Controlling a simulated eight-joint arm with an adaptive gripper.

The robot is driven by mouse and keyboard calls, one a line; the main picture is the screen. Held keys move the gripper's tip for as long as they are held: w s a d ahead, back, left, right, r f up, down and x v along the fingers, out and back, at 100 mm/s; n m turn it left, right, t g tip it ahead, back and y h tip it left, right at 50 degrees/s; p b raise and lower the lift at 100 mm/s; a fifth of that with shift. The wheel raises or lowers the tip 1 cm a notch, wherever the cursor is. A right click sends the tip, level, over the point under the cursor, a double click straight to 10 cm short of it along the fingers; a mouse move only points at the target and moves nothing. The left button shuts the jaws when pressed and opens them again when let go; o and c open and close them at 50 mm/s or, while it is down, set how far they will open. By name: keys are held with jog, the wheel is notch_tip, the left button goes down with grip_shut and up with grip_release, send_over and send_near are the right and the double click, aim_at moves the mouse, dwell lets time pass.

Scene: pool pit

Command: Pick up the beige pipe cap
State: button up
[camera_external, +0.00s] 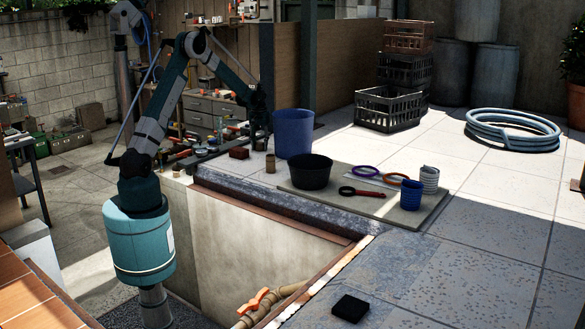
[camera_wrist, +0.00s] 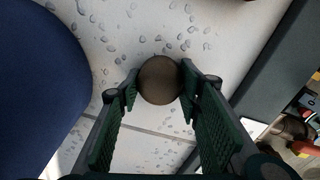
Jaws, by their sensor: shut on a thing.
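The beige pipe cap (camera_wrist: 160,80) shows in the wrist view as a round brown disc, shaded, between my fingertips. My gripper (camera_wrist: 159,86) is shut on it, with a green-padded finger touching each side. In the external view my gripper (camera_external: 259,138) points down by the pit's far corner, left of the blue bucket (camera_external: 293,134). A small tan cylinder (camera_external: 270,164) shows just below the gripper there; I cannot tell whether it is the same piece. Whether the held cap touches the paving is unclear.
The bucket also fills the left of the wrist view (camera_wrist: 38,90). A dark red block (camera_external: 239,153) lies near the gripper. A black bowl (camera_external: 311,171), rings and a blue cup (camera_external: 411,194) stand on a board to the right. The open pit lies in front.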

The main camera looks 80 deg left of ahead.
jog(key=shift+r, duration=0.1)
jog(key=shift+r+b, duration=0.4)
jog(key=shift+r, duration=4.55)
